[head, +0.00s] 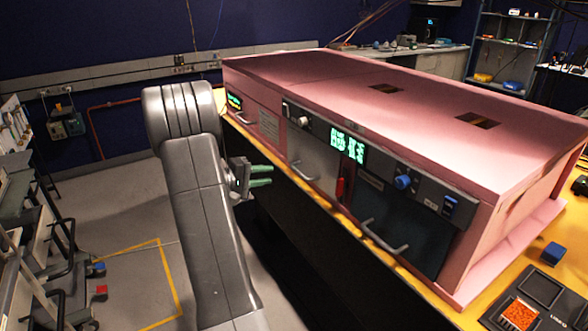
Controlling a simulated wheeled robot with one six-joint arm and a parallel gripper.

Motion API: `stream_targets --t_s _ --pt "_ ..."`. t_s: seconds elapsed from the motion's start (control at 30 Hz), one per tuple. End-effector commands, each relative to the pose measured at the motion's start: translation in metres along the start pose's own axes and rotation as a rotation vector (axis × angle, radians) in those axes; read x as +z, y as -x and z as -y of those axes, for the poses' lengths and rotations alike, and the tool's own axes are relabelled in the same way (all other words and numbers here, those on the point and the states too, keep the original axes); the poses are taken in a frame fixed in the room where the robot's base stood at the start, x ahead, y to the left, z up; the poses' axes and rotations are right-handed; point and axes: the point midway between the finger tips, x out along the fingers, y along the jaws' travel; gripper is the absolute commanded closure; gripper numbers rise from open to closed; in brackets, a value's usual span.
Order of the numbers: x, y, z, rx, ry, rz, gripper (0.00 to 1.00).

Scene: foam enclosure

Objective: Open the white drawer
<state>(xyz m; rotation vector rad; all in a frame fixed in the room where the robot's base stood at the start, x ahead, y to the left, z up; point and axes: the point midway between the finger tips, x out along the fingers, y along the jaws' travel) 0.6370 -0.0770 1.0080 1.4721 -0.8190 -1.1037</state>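The white drawer (318,158) is a pale front in the middle of the pink cabinet's face. It looks closed, flush with the panels around it. Its metal bar handle (303,172) is low on its left part. My gripper (271,176) has green fingertips that point right, towards the cabinet. The fingertips are apart with nothing between them, so the gripper is open. In the picture it is to the left of the handle, in front of the cabinet and apart from it.
The pink cabinet (400,95) stands on a yellow-edged table. A dark door (400,225) with a bar handle is to the right. A red item (341,189) sits between the fronts. A blue block (554,252) and tray of orange bits (519,315) lie at right.

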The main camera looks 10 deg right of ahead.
Motion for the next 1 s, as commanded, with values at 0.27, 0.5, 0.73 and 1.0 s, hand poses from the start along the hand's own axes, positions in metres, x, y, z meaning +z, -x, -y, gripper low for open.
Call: stream_targets --t_s 0.27,0.5,0.73,1.0 --pt "0.002 -0.060 -0.003 -0.001 0.001 0.006 0.72" --pt "0.002 -0.102 -0.002 -0.001 0.002 0.004 0.72" --pt "0.001 -0.119 0.000 -0.002 0.001 0.001 0.72" --pt "0.001 -0.121 0.000 -0.002 0.001 0.000 0.72"
